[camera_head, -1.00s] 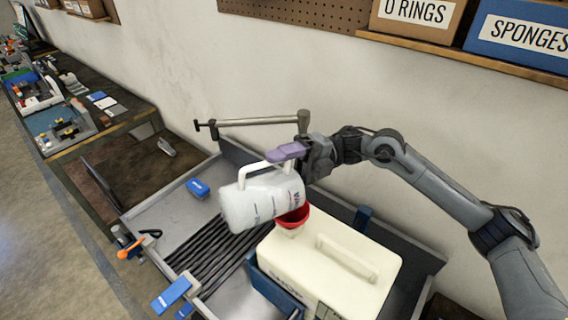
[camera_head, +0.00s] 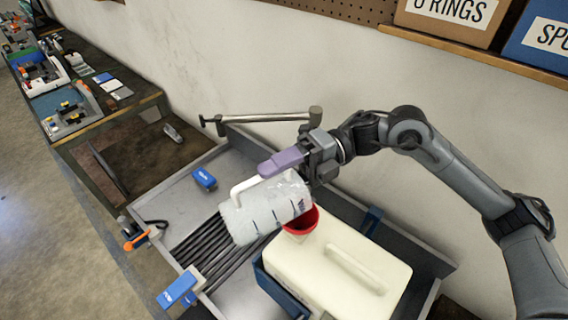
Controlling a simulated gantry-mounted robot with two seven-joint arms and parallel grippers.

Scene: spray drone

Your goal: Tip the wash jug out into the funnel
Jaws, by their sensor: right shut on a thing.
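The wash jug (camera_head: 262,208) is white and translucent with dark level marks. It is tilted nearly onto its side, its right end over the red funnel (camera_head: 301,222). The funnel sits at the left end of a cream tank (camera_head: 340,262); the jug hides part of its mouth. My right gripper (camera_head: 285,160) is shut on the jug's white handle, its purple finger pads at the handle's upper right. I cannot make out any liquid stream. My left gripper is not in view.
The tank stands in a grey sink tray (camera_head: 185,205) with black ribs, beside blue brackets (camera_head: 280,290). A blue block (camera_head: 204,179) lies in the tray. A wall shelf with boxes is at upper right.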

